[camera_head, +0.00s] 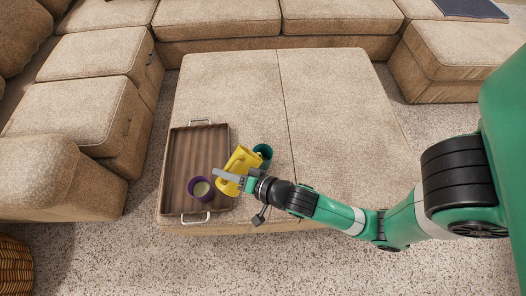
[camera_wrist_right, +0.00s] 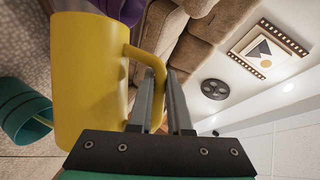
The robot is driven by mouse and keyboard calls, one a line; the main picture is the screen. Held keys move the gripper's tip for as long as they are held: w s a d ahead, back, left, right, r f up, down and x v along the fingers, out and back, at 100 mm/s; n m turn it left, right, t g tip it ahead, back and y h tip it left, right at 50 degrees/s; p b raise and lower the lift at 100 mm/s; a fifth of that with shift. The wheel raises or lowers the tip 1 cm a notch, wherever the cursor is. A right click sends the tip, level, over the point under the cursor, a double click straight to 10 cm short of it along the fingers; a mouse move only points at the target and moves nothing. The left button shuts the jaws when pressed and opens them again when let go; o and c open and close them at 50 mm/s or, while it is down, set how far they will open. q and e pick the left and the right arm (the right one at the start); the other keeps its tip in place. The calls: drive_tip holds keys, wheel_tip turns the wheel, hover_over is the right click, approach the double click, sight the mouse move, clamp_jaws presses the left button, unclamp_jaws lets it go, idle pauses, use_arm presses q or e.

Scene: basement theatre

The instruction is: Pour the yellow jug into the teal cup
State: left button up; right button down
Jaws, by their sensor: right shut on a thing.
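The yellow jug (camera_head: 240,160) is tilted near the right edge of the tray, close beside the teal cup (camera_head: 264,151). My right gripper (camera_head: 230,176) is shut on the jug's handle. In the right wrist view the jug (camera_wrist_right: 85,80) fills the left half, and its handle lies between the fingers (camera_wrist_right: 162,95). The teal cup (camera_wrist_right: 22,112) shows at the left edge there. In the head view the jug partly hides the cup. I cannot see any liquid running between them. My left gripper is not in view.
A brown wooden tray (camera_head: 183,150) with metal handles lies on the beige ottoman (camera_head: 330,110). A purple cup (camera_head: 200,188) with pale contents stands at the tray's near right. The ottoman's right half is clear. Beige sofas (camera_head: 220,18) surround it.

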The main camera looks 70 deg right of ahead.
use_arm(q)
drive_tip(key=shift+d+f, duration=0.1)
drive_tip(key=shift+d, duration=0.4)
use_arm(e)
drive_tip(key=shift+s+d+r+m+t+y, duration=0.2)
drive_tip(key=shift+d+r+m, duration=0.15)
drive_tip(key=shift+r, duration=0.2)
drive_tip(key=shift+s+d+r+m+t+y, duration=0.1)
drive_tip(key=shift+d+r+m+t, duration=0.1)
drive_tip(key=shift+d+r+m, duration=0.25)
idle(1.8)
